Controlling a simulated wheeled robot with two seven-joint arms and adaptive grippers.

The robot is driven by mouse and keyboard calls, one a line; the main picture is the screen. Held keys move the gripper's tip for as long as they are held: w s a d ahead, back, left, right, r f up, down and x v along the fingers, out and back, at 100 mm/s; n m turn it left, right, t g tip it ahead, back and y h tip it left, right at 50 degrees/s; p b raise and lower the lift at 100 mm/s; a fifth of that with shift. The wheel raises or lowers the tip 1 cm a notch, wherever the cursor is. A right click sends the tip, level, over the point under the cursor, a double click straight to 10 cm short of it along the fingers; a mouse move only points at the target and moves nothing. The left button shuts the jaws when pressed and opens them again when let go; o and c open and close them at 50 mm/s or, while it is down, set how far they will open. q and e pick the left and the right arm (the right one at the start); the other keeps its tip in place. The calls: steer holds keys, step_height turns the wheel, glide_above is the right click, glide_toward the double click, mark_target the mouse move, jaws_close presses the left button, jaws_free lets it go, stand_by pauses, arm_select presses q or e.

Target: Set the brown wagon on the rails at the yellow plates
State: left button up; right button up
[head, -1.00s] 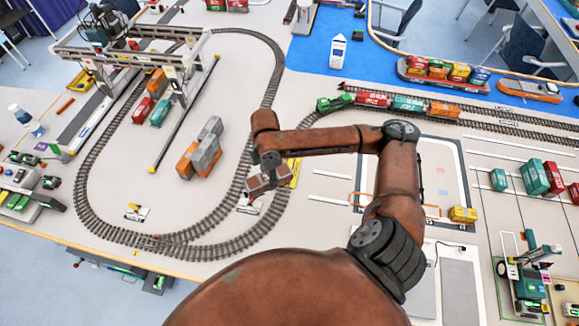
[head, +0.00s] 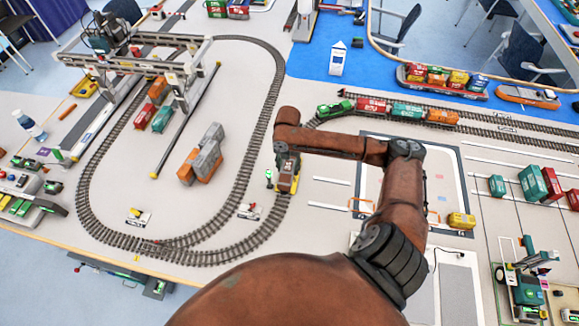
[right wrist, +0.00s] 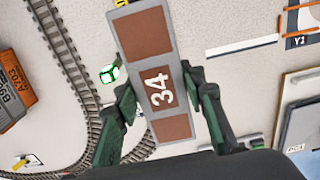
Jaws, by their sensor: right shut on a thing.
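My right gripper (head: 287,160) is shut on the brown wagon (head: 288,183), over the right-hand curved track. In the right wrist view the wagon (right wrist: 142,40) is a long grey body with brown panels and a white "34". The fingers of my right gripper (right wrist: 158,88) stand on its two long sides. A small piece of a yellow plate (right wrist: 121,3) shows beyond the wagon's far end. The rails (right wrist: 140,150) run beneath the wagon and are partly hidden by it. I cannot tell whether its wheels touch them. My left gripper is not in view.
A small green signal (head: 268,178) stands just left of the wagon. A grey and orange wagon (head: 202,155) stands inside the track loop. A train with a green locomotive (head: 335,109) stands on the track behind. A gantry crane (head: 140,55) spans the far left.

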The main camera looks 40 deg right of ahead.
steer(key=w+d+f, duration=0.3)
steer(key=w+f, duration=0.1)
steer(key=f, duration=0.1)
steer(key=w+d+f, duration=0.2)
steer(key=shift+w+d+f, duration=0.15)
steer(key=shift+d+f, duration=0.05)
steer(key=shift+d, duration=0.15)
steer(key=shift+f+b, duration=0.3)
steer(key=shift+f, duration=1.25)
steer(key=shift+f, duration=0.1)
steer(key=o, duration=0.9)
steer(key=shift+f, duration=0.1)
steer(key=o, duration=0.5)
steer(key=shift+c, duration=0.2)
step_height(320, 180, up, 12)
steer(key=shift+r, duration=0.2)
steer(key=shift+d, duration=0.1)
